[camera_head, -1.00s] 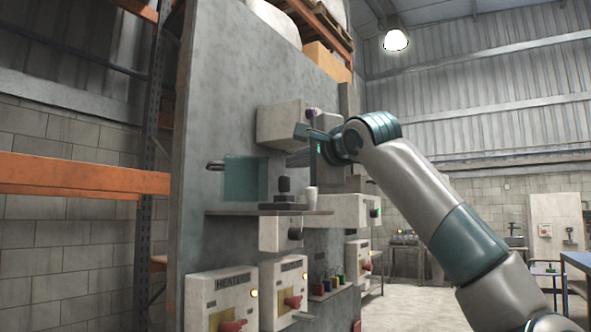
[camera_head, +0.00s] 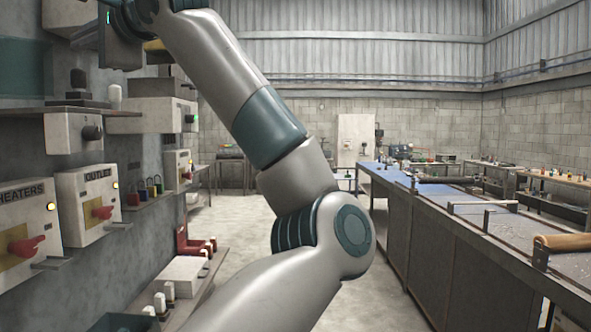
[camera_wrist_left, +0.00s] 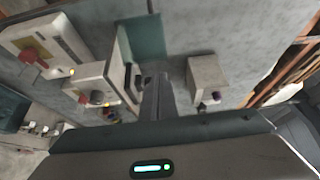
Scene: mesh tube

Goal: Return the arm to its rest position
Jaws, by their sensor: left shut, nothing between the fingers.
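My left arm rises from the bottom of the head view and bends at a large grey and teal elbow. Its forearm reaches up to the top left, in front of the grey panel wall. My left gripper (camera_head: 106,24) is partly cut off by the top edge there. In the left wrist view its dark fingers (camera_wrist_left: 156,98) are together with nothing between them, pointing towards the panel. Whether they touch anything there I cannot tell. My right gripper is in neither view.
The panel carries a heaters box (camera_head: 28,228), an outlet box (camera_head: 92,204) and a small shelf (camera_head: 55,108). Several coloured padlocks (camera_head: 148,190) hang below. A long workbench (camera_head: 440,225) stands at the right. Clear floor (camera_head: 235,218) lies between.

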